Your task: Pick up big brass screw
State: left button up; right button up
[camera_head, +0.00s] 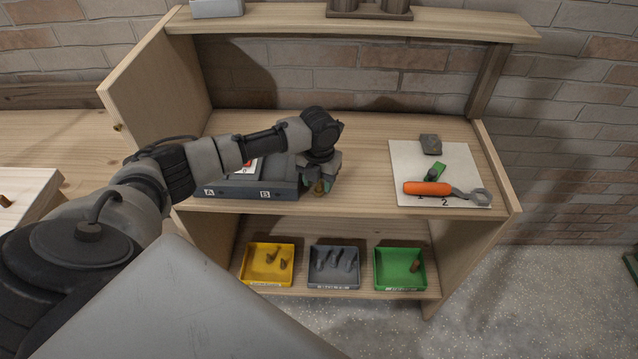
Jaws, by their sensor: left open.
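My left arm reaches in from the left across the wooden shelf. My left gripper (321,185) points down just right of a dark box marked A and B (248,190). It is open. A small brass-coloured piece (319,188), which looks like the big brass screw, shows at its fingertips near the shelf's front edge. The gripper hides most of it, so I cannot tell whether the fingers touch it. My right gripper is not in view.
A white board (407,160) at right holds an orange-handled tool (428,188), a green piece (438,172) and a grey block (431,144). Below stand a yellow tray (248,278), a grey tray (333,283) and a green tray (392,279) with small parts. The shelf between gripper and board is clear.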

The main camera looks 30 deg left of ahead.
pick_arm(q)
jog(key=shift+f, duration=0.2)
grip_shut()
jog(key=shift+r, duration=0.15)
